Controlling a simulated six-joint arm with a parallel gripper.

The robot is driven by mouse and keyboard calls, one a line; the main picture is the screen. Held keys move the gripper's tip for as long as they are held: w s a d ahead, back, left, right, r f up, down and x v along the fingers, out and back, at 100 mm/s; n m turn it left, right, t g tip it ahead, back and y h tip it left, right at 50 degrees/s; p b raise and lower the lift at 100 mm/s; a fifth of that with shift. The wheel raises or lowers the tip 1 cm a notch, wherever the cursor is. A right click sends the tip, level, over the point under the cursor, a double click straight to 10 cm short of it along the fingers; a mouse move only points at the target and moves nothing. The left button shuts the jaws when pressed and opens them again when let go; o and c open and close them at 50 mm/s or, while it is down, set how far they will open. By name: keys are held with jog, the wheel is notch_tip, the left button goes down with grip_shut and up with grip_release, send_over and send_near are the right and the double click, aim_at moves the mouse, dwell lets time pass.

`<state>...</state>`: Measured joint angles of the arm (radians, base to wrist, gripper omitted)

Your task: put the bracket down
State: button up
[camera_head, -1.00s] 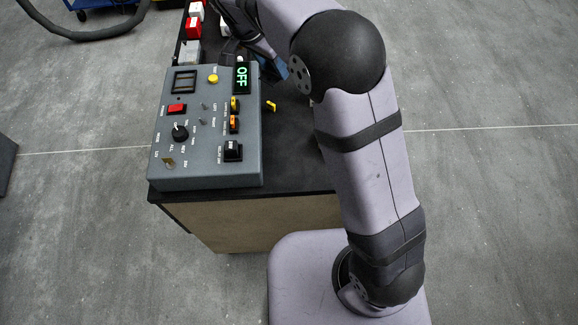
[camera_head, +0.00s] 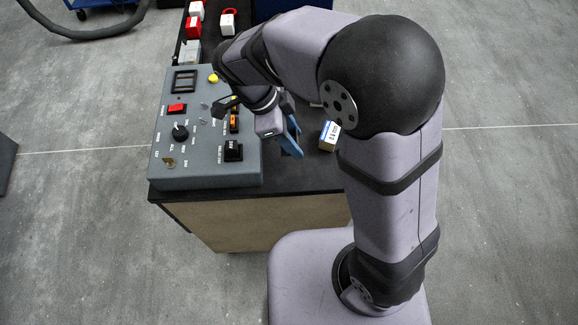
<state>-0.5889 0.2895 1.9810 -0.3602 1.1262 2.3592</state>
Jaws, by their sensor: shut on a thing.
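My gripper (camera_head: 291,143) is low over the dark bench top, just right of the grey control box. Blue parts show at its end, pointing down and to the right. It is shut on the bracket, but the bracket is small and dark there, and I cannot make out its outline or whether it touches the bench. My wrist covers part of the control box's right edge.
The grey control box (camera_head: 200,158) with switches and a knob fills the bench's left side. A small labelled box (camera_head: 328,136) stands close right of my gripper. Red and white blocks (camera_head: 193,27) are at the back. The front strip of the bench top (camera_head: 300,178) is bare.

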aim_at(298, 168)
jog(key=shift+f+p, duration=1.15)
jog(key=shift+f, duration=4.15)
jog(key=shift+f, duration=0.2)
jog(key=o, duration=1.1)
jog(key=shift+r, duration=0.2)
jog(key=shift+r, duration=0.1)
jog(key=shift+w+a+r, duration=0.1)
jog(key=shift+a+r, duration=0.1)
jog(key=shift+r, duration=0.1)
jog(key=b+v, duration=0.3)
jog(key=v, duration=0.8)
jog(key=shift+r, duration=0.1)
